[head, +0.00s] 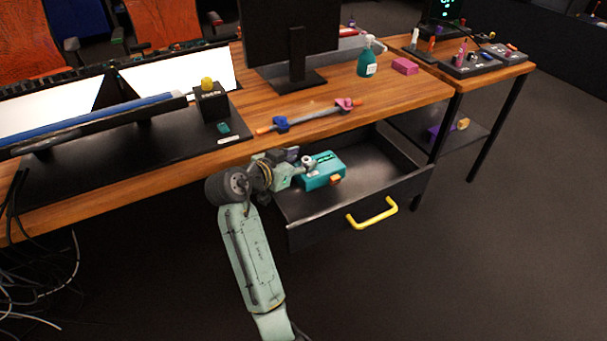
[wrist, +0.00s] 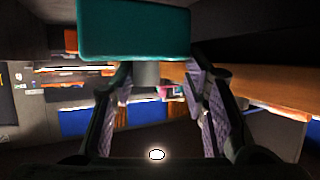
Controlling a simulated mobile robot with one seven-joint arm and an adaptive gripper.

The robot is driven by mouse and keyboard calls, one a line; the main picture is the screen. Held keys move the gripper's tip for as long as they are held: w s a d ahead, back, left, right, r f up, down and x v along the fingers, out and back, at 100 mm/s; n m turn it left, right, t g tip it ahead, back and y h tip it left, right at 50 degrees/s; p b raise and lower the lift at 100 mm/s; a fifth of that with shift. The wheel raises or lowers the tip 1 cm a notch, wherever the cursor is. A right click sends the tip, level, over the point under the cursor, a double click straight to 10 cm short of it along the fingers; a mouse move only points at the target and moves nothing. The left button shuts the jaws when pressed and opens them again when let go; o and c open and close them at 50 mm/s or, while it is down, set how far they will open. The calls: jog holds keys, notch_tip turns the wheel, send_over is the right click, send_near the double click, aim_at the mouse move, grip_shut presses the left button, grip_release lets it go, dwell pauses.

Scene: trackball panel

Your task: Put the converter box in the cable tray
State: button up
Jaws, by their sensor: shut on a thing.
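A teal box (head: 324,166), which I take as the converter box, is at the left part of the open drawer (head: 385,165). It has dark marks on top and an orange part at its front corner. My gripper (head: 303,168) reaches it from the left and is shut on it. In the wrist view the teal box (wrist: 135,32) fills the top, with a grey stub under it between my fingers (wrist: 160,95). I cannot tell whether the box rests on the drawer floor or hangs just above. I cannot tell which thing is the cable tray.
The drawer has a yellow handle (head: 372,214) and hangs under the wooden desk (head: 410,95). Floor at right is clear.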

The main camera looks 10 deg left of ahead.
jog(key=shift+f, duration=2.2)
jog(key=shift+f, duration=0.2)
jog(key=o, duration=1.2)
jog(key=shift+o, duration=0.2)
jog(key=shift+r, duration=0.2)
jog(key=b+v, duration=0.1)
jog(key=v, duration=1.1)
